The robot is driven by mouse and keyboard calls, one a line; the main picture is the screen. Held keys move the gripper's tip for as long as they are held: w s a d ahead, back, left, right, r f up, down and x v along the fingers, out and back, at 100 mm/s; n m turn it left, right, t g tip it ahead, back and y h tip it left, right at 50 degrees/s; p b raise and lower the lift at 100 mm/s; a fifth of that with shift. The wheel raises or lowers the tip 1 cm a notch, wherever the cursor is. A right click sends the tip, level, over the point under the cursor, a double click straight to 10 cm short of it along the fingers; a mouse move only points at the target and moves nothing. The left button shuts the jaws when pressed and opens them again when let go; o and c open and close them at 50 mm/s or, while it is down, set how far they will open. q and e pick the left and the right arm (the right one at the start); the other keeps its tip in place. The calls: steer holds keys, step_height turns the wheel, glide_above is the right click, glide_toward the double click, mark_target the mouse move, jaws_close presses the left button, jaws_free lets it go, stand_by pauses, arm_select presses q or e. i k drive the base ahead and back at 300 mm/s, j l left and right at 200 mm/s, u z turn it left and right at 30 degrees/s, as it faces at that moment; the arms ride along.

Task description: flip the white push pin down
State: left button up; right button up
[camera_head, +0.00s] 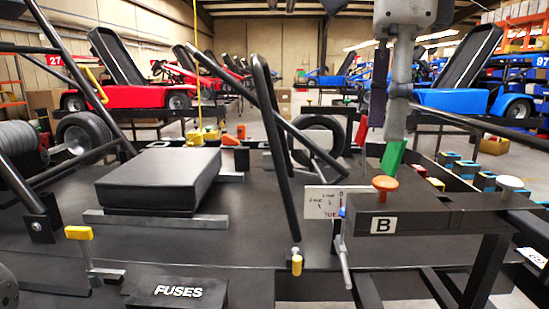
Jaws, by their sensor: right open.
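The white push pin (510,183) has a round pale cap on a short stem and stands upright, with its cap raised above the black stand at the right. An orange push pin (385,184) stands to its left on the black bar labelled B. My right gripper (378,144) reaches down from the top right, left of the white pin and above and behind the orange one. It is open, with a green tip on its right finger and a reddish patch by the other. Nothing shows between the fingers. My left gripper is not in view.
A black bar (440,216) bears the pins. A small white sign (322,203) stands left of it. A black seat pad (159,180) lies on the dark kart deck, with slanted black bars around it.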

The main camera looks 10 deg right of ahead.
mark_target(509, 184)
steer(key=k+j, duration=0.15)
steer(key=k, duration=0.35)
steer(key=k+j, duration=0.2)
steer(key=k, duration=0.25)
steer(key=k+j, duration=0.15)
steer(key=k, duration=0.35)
